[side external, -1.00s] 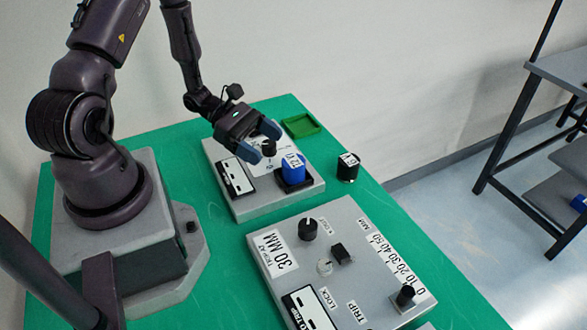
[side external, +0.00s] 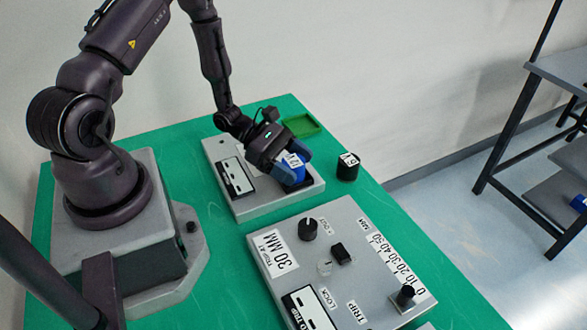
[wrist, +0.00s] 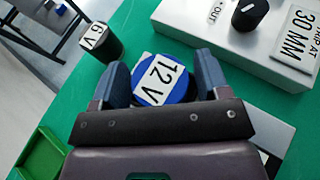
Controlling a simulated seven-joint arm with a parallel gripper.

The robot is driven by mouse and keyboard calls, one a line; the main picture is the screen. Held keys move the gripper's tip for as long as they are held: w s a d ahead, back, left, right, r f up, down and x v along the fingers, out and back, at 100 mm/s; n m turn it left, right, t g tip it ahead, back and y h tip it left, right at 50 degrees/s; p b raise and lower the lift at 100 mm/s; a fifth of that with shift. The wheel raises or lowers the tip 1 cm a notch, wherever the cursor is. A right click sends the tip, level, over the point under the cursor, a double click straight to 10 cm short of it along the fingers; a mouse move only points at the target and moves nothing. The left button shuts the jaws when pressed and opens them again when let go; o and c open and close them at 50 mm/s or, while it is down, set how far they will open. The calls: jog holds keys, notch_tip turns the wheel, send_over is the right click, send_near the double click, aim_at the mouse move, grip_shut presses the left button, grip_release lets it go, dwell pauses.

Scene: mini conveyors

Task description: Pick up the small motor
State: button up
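A blue cylinder (side external: 292,168) labelled 12 V stands on the small grey unit. It also shows in the wrist view (wrist: 181,88), between my gripper's fingers. My gripper (side external: 290,172) is over this cylinder with one blue finger on each side. In the wrist view my gripper (wrist: 163,72) looks open, with narrow gaps beside the cylinder. A black cylinder (side external: 347,172) with a white label stands apart on the green table to the right. In the wrist view the black cylinder (wrist: 106,48) reads 6 V. The pictures do not settle which cylinder is the small motor.
The small grey unit (side external: 222,150) carries a black-and-white label plate. A larger grey control box (side external: 318,235) with knobs is in front. A green tray (side external: 302,125) lies behind. Green table (side external: 215,260) is bare to the left of the control box.

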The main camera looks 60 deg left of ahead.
jog(key=c, duration=0.8)
jog(key=shift+c, duration=0.2)
jog(key=shift+r, duration=0.15)
